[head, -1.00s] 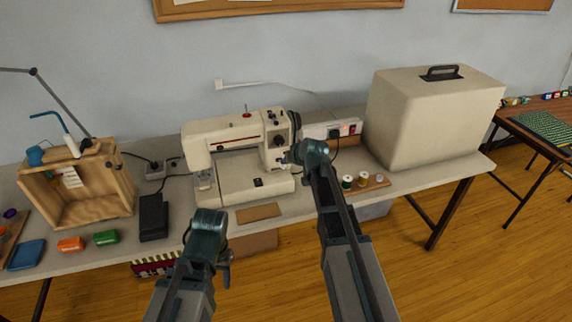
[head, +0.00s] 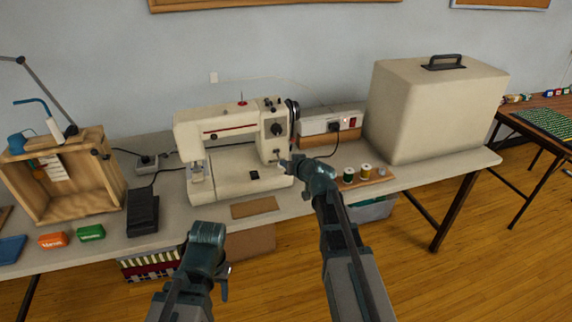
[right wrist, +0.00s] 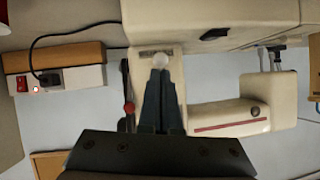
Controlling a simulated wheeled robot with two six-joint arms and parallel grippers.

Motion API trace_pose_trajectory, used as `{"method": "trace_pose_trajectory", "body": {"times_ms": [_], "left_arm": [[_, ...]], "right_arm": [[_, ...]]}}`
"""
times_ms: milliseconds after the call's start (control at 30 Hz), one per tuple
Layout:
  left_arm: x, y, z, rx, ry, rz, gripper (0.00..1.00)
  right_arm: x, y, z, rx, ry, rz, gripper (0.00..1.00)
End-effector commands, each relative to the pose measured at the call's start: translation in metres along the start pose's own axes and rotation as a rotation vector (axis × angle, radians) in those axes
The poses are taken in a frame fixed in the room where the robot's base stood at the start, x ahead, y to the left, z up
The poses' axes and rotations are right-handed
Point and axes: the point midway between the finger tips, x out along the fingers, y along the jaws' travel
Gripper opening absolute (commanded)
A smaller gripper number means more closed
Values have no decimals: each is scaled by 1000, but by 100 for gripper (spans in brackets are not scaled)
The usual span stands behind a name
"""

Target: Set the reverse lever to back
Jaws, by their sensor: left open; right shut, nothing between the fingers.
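The cream sewing machine (head: 228,122) stands on the table, its control end facing my right arm. The reverse lever's pale round knob (right wrist: 160,62) shows in the right wrist view, at a slotted plate on the machine's end column. My right gripper (head: 283,163) is shut and empty, close to the lower part of that column. In the right wrist view its fingertips (right wrist: 160,74) point at the knob and overlap its lower edge; I cannot tell whether they touch. The lever is too small to read in the head view. My left gripper (head: 224,285) is open, in front of the table, away from the machine.
A power strip (head: 335,124) and thread spools (head: 366,171) are right of the machine. A large cream case (head: 435,110) stands further right. A black pedal (head: 142,212) and wooden box (head: 65,190) are at the left. A brown pad (head: 254,207) lies in front.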

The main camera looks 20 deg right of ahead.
Motion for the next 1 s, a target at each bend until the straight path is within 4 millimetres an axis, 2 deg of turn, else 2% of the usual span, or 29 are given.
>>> {"method": "trace_pose_trajectory", "body": {"times_ms": [300, 767, 1000], "left_arm": [[-15, -1, 1, 0, 0, 0, 50], [-16, -2, 1, 0, 0, 0, 50], [-33, -3, 2, 0, 0, 0, 50]], "right_arm": [[-7, -3, -13, 0, 0, 0, 0], [-8, -4, -14, 0, -1, 0, 0], [-22, -12, -24, -1, 0, 0, 0]]}}
